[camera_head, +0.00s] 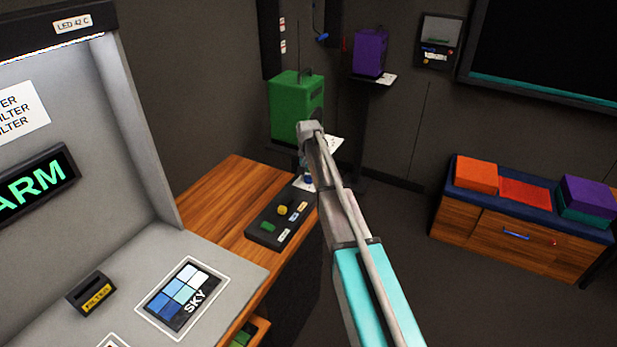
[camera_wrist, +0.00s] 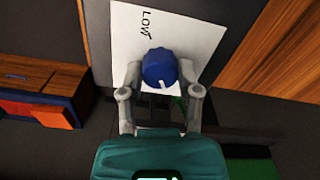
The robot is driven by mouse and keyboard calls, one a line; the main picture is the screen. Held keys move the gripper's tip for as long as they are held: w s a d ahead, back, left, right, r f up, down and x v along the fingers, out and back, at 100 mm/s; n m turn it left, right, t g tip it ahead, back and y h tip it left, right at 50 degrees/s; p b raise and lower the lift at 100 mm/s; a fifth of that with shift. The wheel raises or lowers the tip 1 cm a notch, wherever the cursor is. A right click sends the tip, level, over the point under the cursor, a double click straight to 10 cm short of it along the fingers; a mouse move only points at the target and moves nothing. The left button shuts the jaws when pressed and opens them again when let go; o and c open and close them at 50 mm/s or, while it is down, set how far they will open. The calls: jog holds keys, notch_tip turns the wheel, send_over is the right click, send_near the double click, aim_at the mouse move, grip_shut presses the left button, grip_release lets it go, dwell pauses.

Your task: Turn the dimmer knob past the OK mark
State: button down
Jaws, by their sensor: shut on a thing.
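The blue dimmer knob (camera_wrist: 160,66) stands on a white card (camera_wrist: 205,30) in the wrist view. A pale pointer line on the knob points toward the bottom of that picture. The word LOW is printed on the card, above and left of the knob. No OK mark is readable; part of the card is hidden by the knob and fingers. My gripper (camera_wrist: 161,78) has one finger on each side of the knob and is shut on it. In the head view my arm hides most of this spot, and a bit of the blue knob (camera_head: 308,180) shows beside it.
A green box (camera_head: 295,105) stands just behind my arm. A black panel (camera_head: 283,215) with a green and a yellow control lies on the wooden counter (camera_head: 215,195) to the left. A bench (camera_head: 515,240) with orange and purple boxes stands right. Open floor lies between.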

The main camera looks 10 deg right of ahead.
jog(key=m, duration=0.3)
jog(key=shift+s+m, duration=0.1)
jog(key=shift+m, duration=0.2)
dwell(0.4)
jog(key=shift+c, duration=1.5)
grip_release()
